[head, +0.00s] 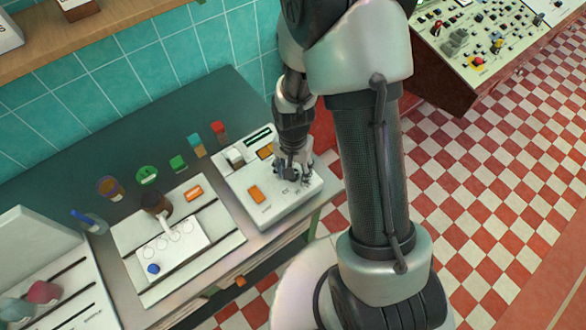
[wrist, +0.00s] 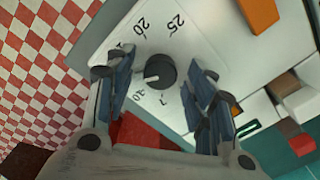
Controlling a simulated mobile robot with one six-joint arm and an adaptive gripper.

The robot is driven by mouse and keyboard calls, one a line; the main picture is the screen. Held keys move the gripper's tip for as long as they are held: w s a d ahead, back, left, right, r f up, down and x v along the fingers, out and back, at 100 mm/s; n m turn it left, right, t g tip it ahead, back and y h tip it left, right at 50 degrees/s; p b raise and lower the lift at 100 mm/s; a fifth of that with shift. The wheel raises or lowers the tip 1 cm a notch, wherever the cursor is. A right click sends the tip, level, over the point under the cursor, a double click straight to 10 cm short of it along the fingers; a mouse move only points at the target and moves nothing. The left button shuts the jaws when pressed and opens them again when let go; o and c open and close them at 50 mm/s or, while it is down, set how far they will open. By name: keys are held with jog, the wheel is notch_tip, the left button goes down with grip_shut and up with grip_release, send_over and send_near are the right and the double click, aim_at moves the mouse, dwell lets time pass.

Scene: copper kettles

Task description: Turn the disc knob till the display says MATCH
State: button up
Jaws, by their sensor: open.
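A black disc knob (wrist: 160,71) with a white pointer mark sits on a white panel (wrist: 110,47) in the wrist view. Numbers including 10, 20 and 25 are printed round it. My gripper (wrist: 159,74) is open, with one finger on each side of the knob and gaps between. In the head view my gripper (head: 293,172) is low over the right part of the white instrument box (head: 270,213) and hides the knob. A dark slot with green marks (head: 258,136) at the box's back may be the display; its text is too small to read.
An orange block (head: 256,194) is on the box.

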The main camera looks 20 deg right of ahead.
notch_tip(320, 180, up, 12)
dwell(0.6)
jog(key=shift+r, duration=0.1)
jog(key=s+r+n+t+b, duration=0.2)
jog(key=s+r+n+t, duration=0.2)
jog(key=s+r, duration=1)
jog(key=s+n, duration=0.1)
jog(key=n, duration=0.2)
jog(key=shift+r+n+t+b, duration=0.3)
jog(key=shift+r+n+b, duration=0.1)
dwell(0.3)
